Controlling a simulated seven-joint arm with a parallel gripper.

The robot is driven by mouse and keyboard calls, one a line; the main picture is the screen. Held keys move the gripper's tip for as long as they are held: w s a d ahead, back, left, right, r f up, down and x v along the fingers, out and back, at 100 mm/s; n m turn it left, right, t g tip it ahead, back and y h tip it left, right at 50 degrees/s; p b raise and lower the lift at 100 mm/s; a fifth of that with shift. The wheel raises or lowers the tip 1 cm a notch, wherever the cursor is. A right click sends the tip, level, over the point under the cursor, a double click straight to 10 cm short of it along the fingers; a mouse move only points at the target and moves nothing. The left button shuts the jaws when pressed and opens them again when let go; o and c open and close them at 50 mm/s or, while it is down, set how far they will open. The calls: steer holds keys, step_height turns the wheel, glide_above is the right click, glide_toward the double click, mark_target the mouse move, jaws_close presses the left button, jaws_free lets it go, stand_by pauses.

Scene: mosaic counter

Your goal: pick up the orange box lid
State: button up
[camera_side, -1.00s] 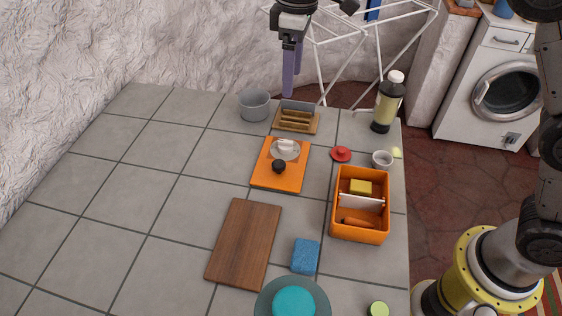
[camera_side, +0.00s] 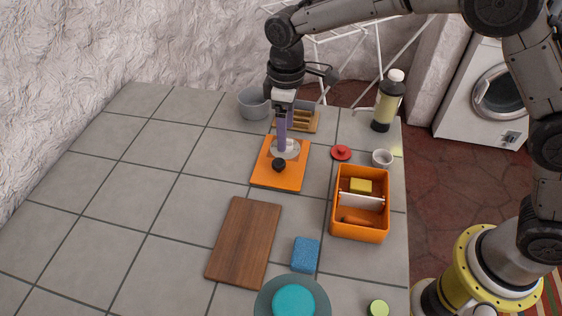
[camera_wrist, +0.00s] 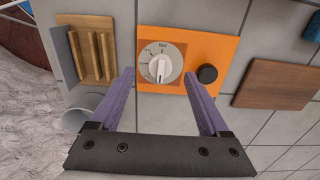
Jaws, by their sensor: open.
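The orange box lid (camera_side: 284,181) lies flat on the tiled counter. It bears a round black knob (camera_side: 278,165) and a pale timer dial (camera_side: 291,154) with a white grip. My gripper (camera_side: 282,148) is pointed down over the dial, with open purple fingers. In the wrist view the orange lid (camera_wrist: 222,54) shows the dial (camera_wrist: 160,64) between my fingertips (camera_wrist: 159,75), with the black knob (camera_wrist: 207,74) to the right, outside them. I cannot tell whether the fingertips touch the lid or dial.
The open orange box (camera_side: 360,233) stands to the right, holding a yellow block and other items. Behind the lid are a grey pot (camera_side: 254,104) and a wooden rack (camera_side: 304,121). A brown board (camera_side: 243,243) lies in front. The counter's left side is clear.

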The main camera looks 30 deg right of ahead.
steer(key=shift+f, duration=1.4)
jaws_close()
